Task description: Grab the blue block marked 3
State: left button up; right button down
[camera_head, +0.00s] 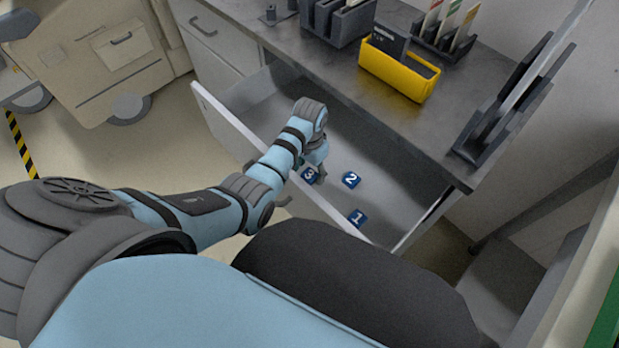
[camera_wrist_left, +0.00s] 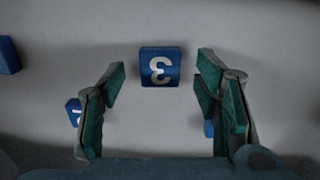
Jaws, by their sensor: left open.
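The blue block marked 3 (camera_head: 309,174) lies in the open drawer (camera_head: 390,203), beside its front panel. In the left wrist view the block marked 3 (camera_wrist_left: 160,67) sits face up, centred between and just beyond my open fingertips, with neither finger seen touching it. My left gripper (camera_head: 319,172) reaches down into the drawer at this block; it also shows in the wrist view (camera_wrist_left: 161,84), open and empty. The blue blocks marked 2 (camera_head: 351,180) and 1 (camera_head: 357,217) lie to the right. My right gripper is out of view.
In the wrist view, one blue block (camera_wrist_left: 8,55) is at the left edge, and other blue pieces are partly hidden by the fingers. The drawer front (camera_head: 235,124) stands beside my arm. The counter (camera_head: 300,65) overhangs the drawer and holds a yellow bin (camera_head: 398,76).

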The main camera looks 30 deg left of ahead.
pick_arm(q)
jog(key=shift+f, duration=0.6)
jog(key=shift+r, duration=0.1)
jog(key=c, duration=1.2)
jog(key=shift+c, duration=0.2)
